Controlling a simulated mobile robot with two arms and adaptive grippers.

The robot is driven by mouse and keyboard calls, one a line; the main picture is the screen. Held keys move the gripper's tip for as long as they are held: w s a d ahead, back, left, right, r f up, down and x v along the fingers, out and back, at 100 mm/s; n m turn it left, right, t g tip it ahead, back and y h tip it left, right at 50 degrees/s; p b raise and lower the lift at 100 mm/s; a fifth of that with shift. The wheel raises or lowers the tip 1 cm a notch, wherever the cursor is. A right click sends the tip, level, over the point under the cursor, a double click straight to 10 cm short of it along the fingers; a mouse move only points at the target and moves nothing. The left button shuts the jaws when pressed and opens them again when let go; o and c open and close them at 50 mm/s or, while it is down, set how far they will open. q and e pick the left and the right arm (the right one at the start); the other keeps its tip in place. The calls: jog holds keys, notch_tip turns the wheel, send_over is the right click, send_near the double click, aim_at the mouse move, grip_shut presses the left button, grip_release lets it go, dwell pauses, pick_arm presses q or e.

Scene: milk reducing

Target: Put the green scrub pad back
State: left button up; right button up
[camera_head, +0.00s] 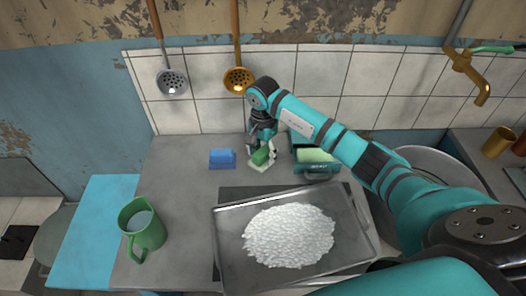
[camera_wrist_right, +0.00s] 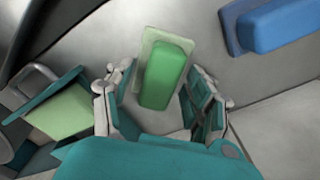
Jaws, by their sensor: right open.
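The green scrub pad (camera_head: 261,157) has a bright green block on a paler, flat base. It is on the grey counter near the tiled wall, partly covered by my right gripper (camera_head: 263,147). In the right wrist view, the pad (camera_wrist_right: 164,74) shows between the spread fingers of my right gripper (camera_wrist_right: 158,92). The fingers are open, one on each side of the pad; I cannot tell whether they touch it. My left gripper is not in view.
A blue scrub pad (camera_head: 222,159) lies left of the green one. A teal holder (camera_head: 317,168) with a pale green block stands to the right. A metal tray (camera_head: 229,250) of white grains is in front. A green jug (camera_head: 143,228) stands front left.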

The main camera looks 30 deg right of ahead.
aim_at(263, 151)
notch_tip(263, 151, up, 12)
jog(key=b, duration=0.2)
